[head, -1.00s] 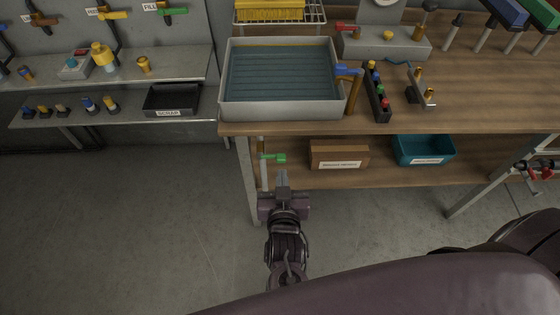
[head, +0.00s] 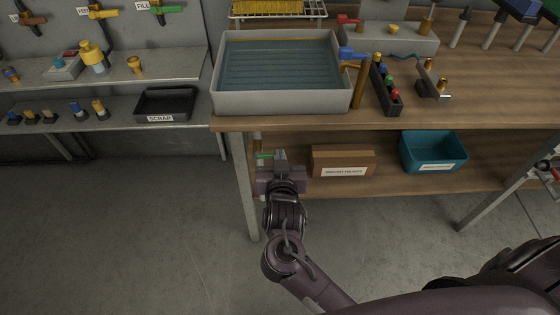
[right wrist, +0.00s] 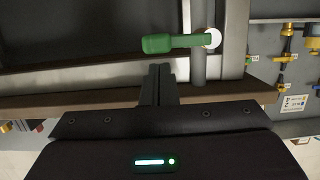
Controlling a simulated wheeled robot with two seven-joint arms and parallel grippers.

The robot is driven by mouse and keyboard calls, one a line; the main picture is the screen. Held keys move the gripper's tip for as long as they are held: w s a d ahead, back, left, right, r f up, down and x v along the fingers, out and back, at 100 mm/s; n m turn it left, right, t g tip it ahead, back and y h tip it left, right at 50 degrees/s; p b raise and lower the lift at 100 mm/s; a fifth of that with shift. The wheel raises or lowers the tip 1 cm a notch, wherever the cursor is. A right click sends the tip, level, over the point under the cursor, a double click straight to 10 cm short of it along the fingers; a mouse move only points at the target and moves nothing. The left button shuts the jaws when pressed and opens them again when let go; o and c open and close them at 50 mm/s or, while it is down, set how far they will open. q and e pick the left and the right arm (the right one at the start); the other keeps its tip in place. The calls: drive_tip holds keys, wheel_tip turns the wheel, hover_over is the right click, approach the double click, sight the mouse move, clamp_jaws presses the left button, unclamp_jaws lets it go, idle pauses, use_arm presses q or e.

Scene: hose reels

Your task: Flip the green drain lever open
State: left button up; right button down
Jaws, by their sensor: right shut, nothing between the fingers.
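The green drain lever (right wrist: 180,42) shows in the right wrist view, lying sideways from a round white pivot (right wrist: 212,38) on a grey vertical pipe (right wrist: 199,65). In the head view a small part of the lever (head: 265,156) shows below the grey basin (head: 282,102), mostly hidden by my right gripper. My right gripper (right wrist: 158,70) is shut and empty. Its fingertips are just below the lever in the right wrist view; I cannot tell whether they touch it. My left gripper is not in view.
A brown labelled box (head: 343,162) and a teal bin (head: 433,152) stand on the lower shelf right of my gripper. A table leg (head: 241,185) stands close on the left. A black scrap tray (head: 165,105) sits on the left shelf. The floor at left is clear.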

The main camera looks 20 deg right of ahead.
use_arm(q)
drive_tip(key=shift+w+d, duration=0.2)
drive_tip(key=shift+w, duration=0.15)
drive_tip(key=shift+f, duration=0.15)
